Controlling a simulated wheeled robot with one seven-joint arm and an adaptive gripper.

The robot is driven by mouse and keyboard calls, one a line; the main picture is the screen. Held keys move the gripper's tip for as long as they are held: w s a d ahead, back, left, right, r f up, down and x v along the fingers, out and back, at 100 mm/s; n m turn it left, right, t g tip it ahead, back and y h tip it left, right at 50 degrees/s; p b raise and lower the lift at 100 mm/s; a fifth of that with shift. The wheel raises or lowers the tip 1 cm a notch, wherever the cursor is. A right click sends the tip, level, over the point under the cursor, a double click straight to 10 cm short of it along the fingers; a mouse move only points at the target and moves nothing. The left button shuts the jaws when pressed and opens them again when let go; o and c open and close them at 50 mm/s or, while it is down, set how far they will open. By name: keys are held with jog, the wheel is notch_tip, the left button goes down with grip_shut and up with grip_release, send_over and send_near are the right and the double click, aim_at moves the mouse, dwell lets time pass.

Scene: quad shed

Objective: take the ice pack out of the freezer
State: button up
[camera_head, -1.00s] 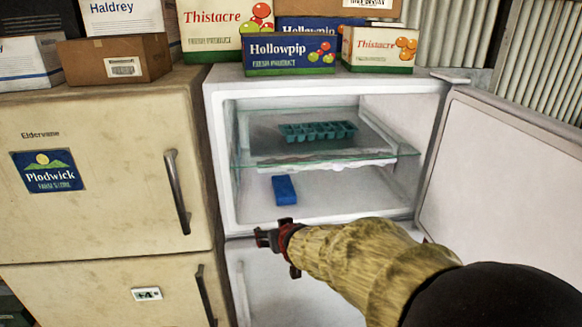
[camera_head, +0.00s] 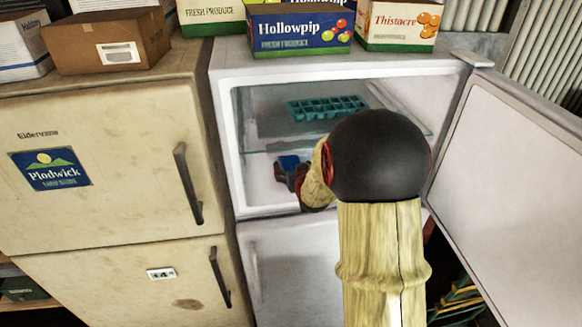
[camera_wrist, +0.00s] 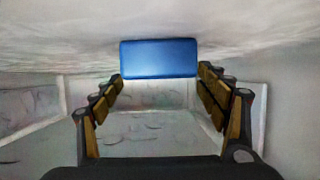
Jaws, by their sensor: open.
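The ice pack (camera_head: 289,162) is a small blue block on the floor of the open freezer compartment (camera_head: 255,203). In the wrist view the ice pack (camera_wrist: 158,58) lies just beyond the fingertips, in line with the gap between them. My gripper (camera_head: 291,178) is inside the compartment at the near side of the pack. In the wrist view my gripper (camera_wrist: 159,75) has its fingers spread wide with nothing held. Whether a fingertip touches the pack, I cannot tell. My arm hides the right part of the compartment.
A glass shelf (camera_head: 262,131) with a teal ice tray (camera_head: 327,107) is above the gripper. The freezer door (camera_head: 525,180) stands open at the right. A closed cream fridge (camera_head: 110,190) is at the left. Boxes (camera_head: 300,30) stand on top.

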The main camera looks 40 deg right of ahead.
aim_at(291, 162)
jog(key=shift+x, duration=1.9)
jog(key=shift+r, duration=0.2)
jog(key=shift+c, duration=0.3)
jog(key=c, duration=1.5)
jog(key=shift+w+r, duration=0.1)
jog(key=shift+r, duration=0.05)
jog(key=shift+c, duration=0.3)
